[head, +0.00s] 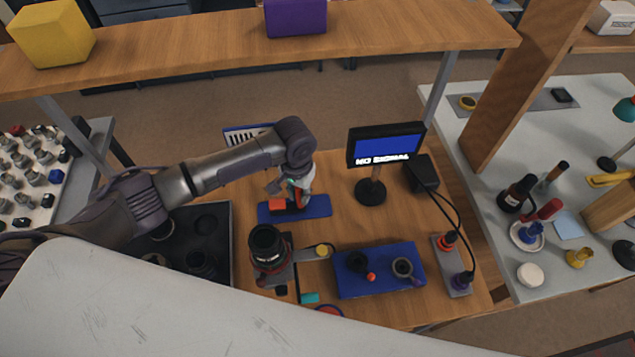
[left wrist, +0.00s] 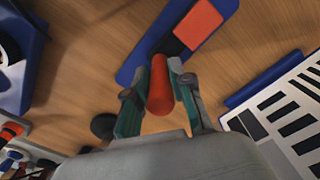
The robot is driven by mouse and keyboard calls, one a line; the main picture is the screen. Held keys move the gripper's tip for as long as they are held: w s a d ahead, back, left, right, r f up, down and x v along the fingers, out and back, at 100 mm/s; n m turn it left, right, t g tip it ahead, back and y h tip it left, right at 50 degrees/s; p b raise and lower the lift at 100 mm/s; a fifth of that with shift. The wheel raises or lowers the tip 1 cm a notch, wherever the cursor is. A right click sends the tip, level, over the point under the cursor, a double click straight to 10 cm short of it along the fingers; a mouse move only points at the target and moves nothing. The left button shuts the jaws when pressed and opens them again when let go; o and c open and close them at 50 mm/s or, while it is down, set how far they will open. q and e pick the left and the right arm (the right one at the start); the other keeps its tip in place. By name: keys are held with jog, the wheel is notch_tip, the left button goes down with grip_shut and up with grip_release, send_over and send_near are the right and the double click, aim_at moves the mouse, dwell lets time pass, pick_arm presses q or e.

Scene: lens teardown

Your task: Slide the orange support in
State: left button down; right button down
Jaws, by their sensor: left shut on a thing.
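An orange block (head: 277,204) sits over a long blue base (head: 318,206) on the wooden table. In the left wrist view the orange block (left wrist: 198,25) lies on the blue base (left wrist: 148,48), with a dark part beside it. My left gripper (head: 294,192) is low over this base. In the left wrist view its two fingers (left wrist: 157,92) are shut on an orange-red cylinder (left wrist: 159,80), whose far end is close to the dark part. I cannot tell whether cylinder and block are joined. My right gripper is not in view.
A black lens (head: 267,245) stands on a holder in front of the base. A blue tray (head: 345,287) with small parts lies to its right. A monitor (head: 385,145) on a stand is behind right, with a cable to the right. A dark tray (head: 222,250) is left.

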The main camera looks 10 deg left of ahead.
pick_arm(q)
jog(key=shift+s+a+r, duration=0.1)
jog(key=shift+s+a, duration=0.1)
jog(key=shift+a, duration=0.2)
jog(key=shift+s+a+r, duration=0.1)
jog(key=shift+s+a, duration=0.05)
jog(key=shift+a, duration=0.25)
jog(key=shift+a+f+p, duration=0.2)
jog(key=shift+a+p, duration=0.05)
jog(key=shift+p, duration=0.05)
jog(key=c, duration=1.4)
grip_release()
jog(key=shift+c, duration=0.2)
jog(key=o, duration=0.4)
jog(key=shift+s+a, duration=0.1)
jog(key=shift+r, duration=0.2)
notch_tip(320, 180, up, 12)
jog(key=shift+f, duration=0.2)
